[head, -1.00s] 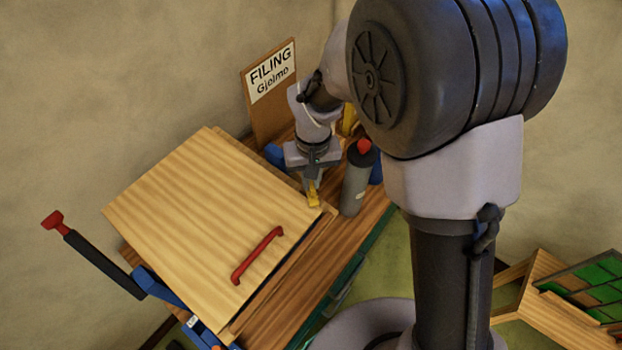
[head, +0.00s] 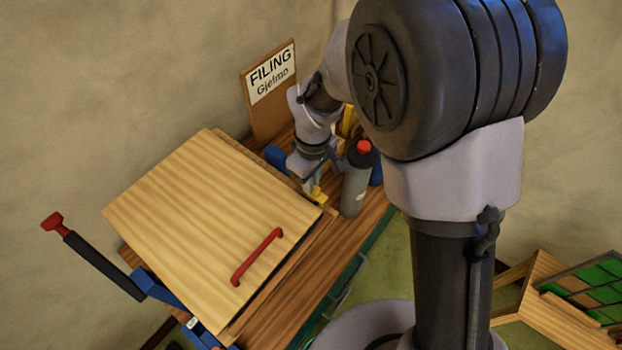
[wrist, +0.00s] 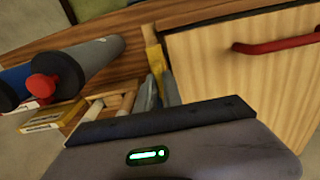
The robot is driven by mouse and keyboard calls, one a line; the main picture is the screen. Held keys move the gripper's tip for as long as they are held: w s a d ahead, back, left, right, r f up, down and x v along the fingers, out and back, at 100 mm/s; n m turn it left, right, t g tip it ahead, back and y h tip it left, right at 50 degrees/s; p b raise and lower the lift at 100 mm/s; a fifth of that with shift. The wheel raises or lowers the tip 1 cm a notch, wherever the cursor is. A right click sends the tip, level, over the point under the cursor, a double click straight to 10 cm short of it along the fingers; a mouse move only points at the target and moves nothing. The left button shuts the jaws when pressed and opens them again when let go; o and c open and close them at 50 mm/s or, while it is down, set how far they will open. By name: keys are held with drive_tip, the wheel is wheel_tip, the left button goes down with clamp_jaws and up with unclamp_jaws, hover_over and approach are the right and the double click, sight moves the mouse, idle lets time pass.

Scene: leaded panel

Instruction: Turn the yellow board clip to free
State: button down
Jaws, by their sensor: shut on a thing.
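The yellow board clip (head: 319,196) is at the right corner of the pale wooden board (head: 200,200). It also shows in the wrist view (wrist: 153,56), at the board's left edge. My gripper (head: 313,187) points down over that corner and is shut on the clip; its grey fingers (wrist: 158,90) reach the clip in the wrist view. The fingers hide part of the clip. The board has a red handle (head: 257,256) near its front edge.
A grey bottle with a red cap (head: 356,180) stands close to the right of my gripper. A FILING sign (head: 270,85) stands behind. Small boxes (wrist: 52,122) lie near the bottle. A black lever with a red end (head: 90,255) sticks out at the left.

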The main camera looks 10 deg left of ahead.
idle(0.4)
drive_tip(key=c, duration=1.5)
unclamp_jaws()
drive_tip(key=r+p, duration=0.1)
drive_tip(key=r, duration=0.7)
drive_tip(key=r+p, duration=0.1)
drive_tip(key=r, duration=0.8)
drive_tip(key=shift+s+d+r, duration=0.1)
drive_tip(key=shift+d+r, duration=0.1)
drive_tip(key=shift+r, duration=0.05)
